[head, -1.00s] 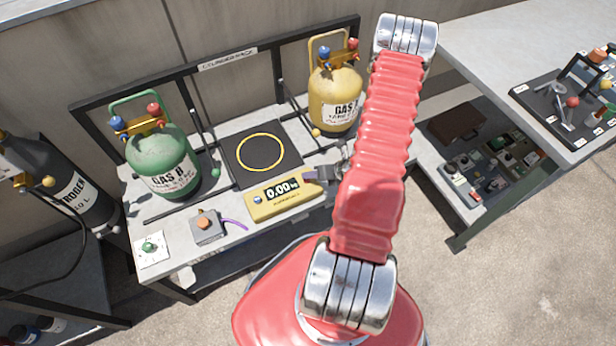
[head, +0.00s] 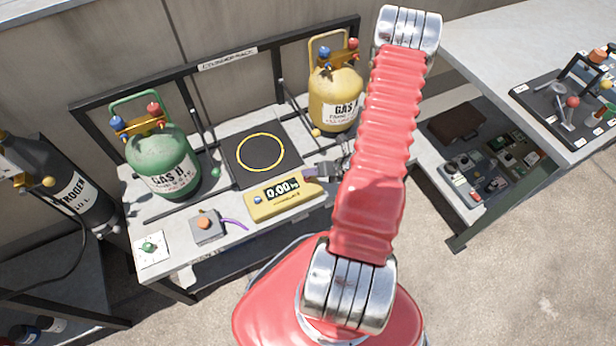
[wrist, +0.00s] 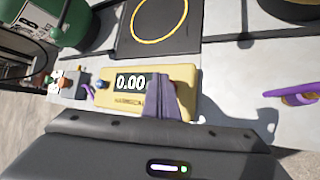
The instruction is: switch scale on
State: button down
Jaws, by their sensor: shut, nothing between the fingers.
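The yellow scale unit (head: 283,197) lies on the bench in front of the black scale platform (head: 236,170) with its yellow ring. Its display is lit and reads 0.00; it also shows in the wrist view (wrist: 114,101). A blue-grey knob (wrist: 102,84) sits left of the display. My gripper (head: 309,174) is shut and empty at the right end of the scale unit. In the wrist view its fingers (wrist: 160,84) stand over the unit's right part, just right of the display, and hide the face there. I cannot tell whether the fingertips touch it.
A green gas cylinder (head: 165,160) stands left of the platform and a yellow one (head: 335,95) behind right. A grey box with an orange button (head: 206,224) and a white plate with a green knob (head: 150,247) lie left of the scale unit. A grey table (head: 530,50) stands right.

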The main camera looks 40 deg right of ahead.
aim_at(310, 179)
jog(key=shift+r, duration=2.5)
jog(key=shift+n, duration=0.3)
